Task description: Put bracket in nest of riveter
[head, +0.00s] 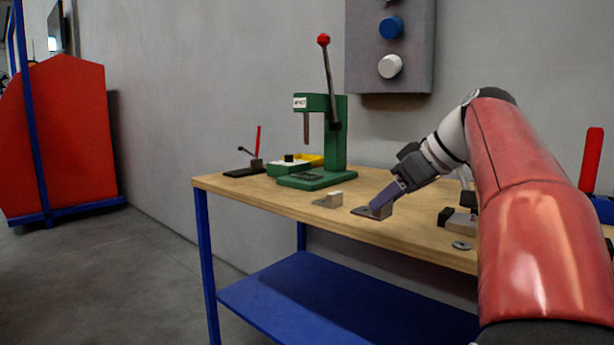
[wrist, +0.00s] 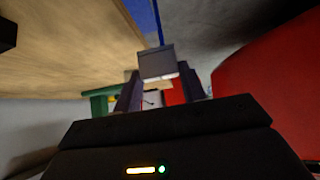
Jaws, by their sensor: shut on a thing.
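The bracket's flat plate shows under the fingertips. In the wrist view the bracket (wrist: 157,62) is a grey piece between the two fingertips. I cannot tell whether it touches the tabletop. The green riveter (head: 337,140) stands farther back and left, with a red-knobbed lever raised. Its nest (head: 308,176) is the dark part on its base, under the ram; nothing is clearly seen in it.
Green and yellow bins (head: 285,168) stand beside the riveter. A dark fixture with a red handle (head: 257,160) is at the far left. A washer (head: 461,245) lies right.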

